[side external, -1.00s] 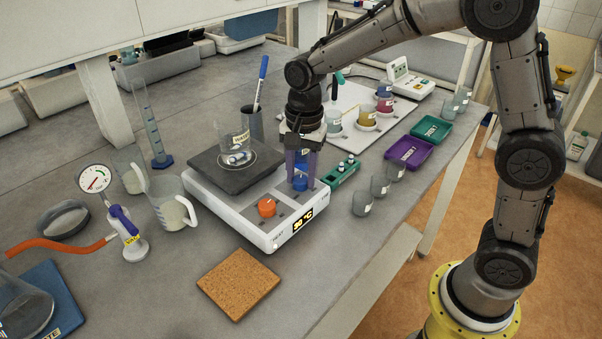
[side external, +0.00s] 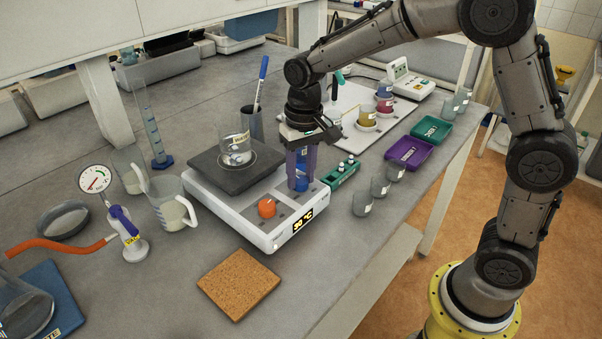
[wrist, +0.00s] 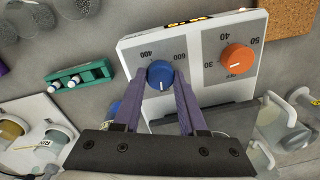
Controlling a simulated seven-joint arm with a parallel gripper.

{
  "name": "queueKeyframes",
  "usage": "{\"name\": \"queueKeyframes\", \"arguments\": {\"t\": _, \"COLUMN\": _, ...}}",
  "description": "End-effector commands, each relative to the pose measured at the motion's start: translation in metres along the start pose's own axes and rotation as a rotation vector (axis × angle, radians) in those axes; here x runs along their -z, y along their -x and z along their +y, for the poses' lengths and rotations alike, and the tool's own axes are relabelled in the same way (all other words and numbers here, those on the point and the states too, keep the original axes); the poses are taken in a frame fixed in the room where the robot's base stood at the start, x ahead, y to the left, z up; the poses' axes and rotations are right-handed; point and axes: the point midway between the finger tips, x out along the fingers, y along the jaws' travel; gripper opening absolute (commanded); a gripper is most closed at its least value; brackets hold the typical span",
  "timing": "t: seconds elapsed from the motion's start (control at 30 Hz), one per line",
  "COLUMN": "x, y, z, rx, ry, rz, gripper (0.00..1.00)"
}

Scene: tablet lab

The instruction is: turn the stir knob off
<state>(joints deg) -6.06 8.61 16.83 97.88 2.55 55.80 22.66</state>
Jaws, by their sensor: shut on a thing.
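The hotplate stirrer (side external: 235,222) is white with a dark top plate and a display reading 30 °C. Its blue knob (wrist: 160,72) sits by a scale showing 400 and 600, and its white mark points toward the bottom of the wrist view. My gripper (side external: 301,184) reaches down with purple fingers shut on the blue knob, one on each side; the side view shows a little of the knob between them. The orange knob (side external: 267,208) is beside it, with a 30, 40, 50 scale in the wrist view. A glass beaker (side external: 235,146) stands on the plate.
A green rack (side external: 343,172) with small vials stands close to the right of my gripper. Small beakers (side external: 362,204) stand beyond it. A cork mat (side external: 238,284) lies in front of the stirrer. A pen holder (side external: 253,124) stands behind.

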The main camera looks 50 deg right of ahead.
Motion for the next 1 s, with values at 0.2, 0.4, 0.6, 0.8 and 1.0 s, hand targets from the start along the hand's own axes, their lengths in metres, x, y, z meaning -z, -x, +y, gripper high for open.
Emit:
{"name": "queueKeyframes", "arguments": {"t": 0.2, "x": 0.0004, "y": 0.0022, "z": -0.0007, "rx": 0.003, "ry": 0.09, "rz": -0.001, "gripper": 0.0}}
{"name": "queueKeyframes", "arguments": {"t": 0.4, "x": 0.0003, "y": 0.0022, "z": -0.0007, "rx": 0.003, "ry": 0.127, "rz": -0.003, "gripper": 0.0}}
{"name": "queueKeyframes", "arguments": {"t": 0.6, "x": 0.0003, "y": 0.0023, "z": -0.0007, "rx": 0.002, "ry": 0.135, "rz": -0.003, "gripper": 0.0}}
{"name": "queueKeyframes", "arguments": {"t": 0.8, "x": 0.0004, "y": 0.0024, "z": -0.0007, "rx": 0.002, "ry": 0.135, "rz": -0.002, "gripper": 0.0}}
{"name": "queueKeyframes", "arguments": {"t": 1.0, "x": 0.0003, "y": 0.0017, "z": -0.0005, "rx": 0.001, "ry": 0.134, "rz": -0.003, "gripper": 0.71}}
